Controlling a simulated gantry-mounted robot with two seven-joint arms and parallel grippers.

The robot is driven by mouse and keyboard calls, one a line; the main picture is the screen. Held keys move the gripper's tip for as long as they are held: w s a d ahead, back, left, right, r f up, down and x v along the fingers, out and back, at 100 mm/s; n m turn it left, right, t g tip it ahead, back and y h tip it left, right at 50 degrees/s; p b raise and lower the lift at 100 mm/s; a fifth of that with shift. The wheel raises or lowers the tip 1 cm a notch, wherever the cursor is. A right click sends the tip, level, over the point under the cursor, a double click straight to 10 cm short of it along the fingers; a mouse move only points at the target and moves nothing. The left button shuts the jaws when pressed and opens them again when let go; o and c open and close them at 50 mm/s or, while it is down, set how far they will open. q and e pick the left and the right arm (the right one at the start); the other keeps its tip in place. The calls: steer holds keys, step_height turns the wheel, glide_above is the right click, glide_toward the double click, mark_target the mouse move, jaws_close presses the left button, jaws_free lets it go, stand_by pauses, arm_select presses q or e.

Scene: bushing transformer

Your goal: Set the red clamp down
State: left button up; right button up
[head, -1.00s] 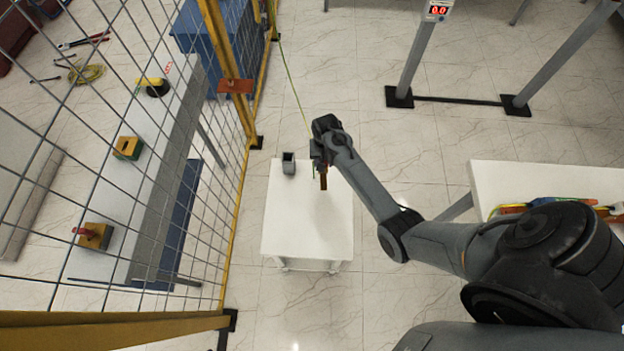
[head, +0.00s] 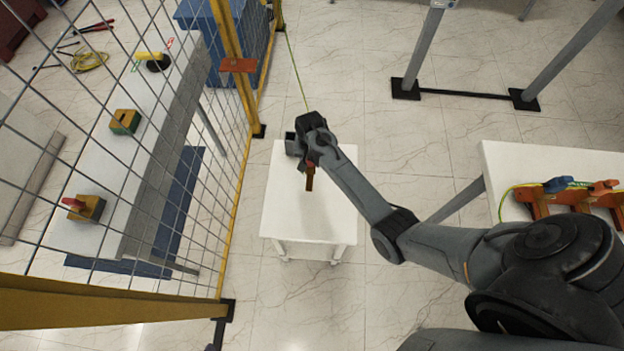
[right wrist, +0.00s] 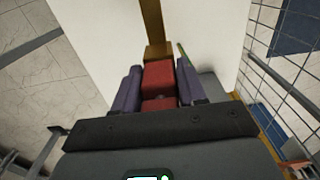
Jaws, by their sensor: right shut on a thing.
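The red clamp (right wrist: 158,76) sits between the two fingers of my right gripper (right wrist: 160,88) in the right wrist view. A brown, bar-like part (right wrist: 152,22) extends beyond it, over a white surface. In the head view my right gripper (head: 311,160) is over the far part of the small white table (head: 305,220). The clamp's brown part (head: 310,181) points toward the table's near side, and most of its red part is hidden by the gripper. I cannot tell whether the clamp touches the table. My left gripper is not in view.
A grey square container (head: 291,144) stands at the table's far left corner, close to my right gripper. A yellow-framed mesh fence (head: 235,200) runs left of the table. A second white table (head: 500,165) with orange racks is at the right. The small table's near half is clear.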

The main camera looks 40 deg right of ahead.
mark_target(312, 181)
steer(key=s+a+f, duration=0.2)
steer(key=s, duration=0.1)
steer(key=shift+s+a+f, duration=0.25)
steer(key=shift+a+f, duration=0.05)
steer(key=shift+f+b, duration=0.3)
steer(key=shift+f, duration=1.7)
steer(key=shift+f, duration=0.15)
steer(key=o, duration=1)
steer(key=shift+o, duration=0.3)
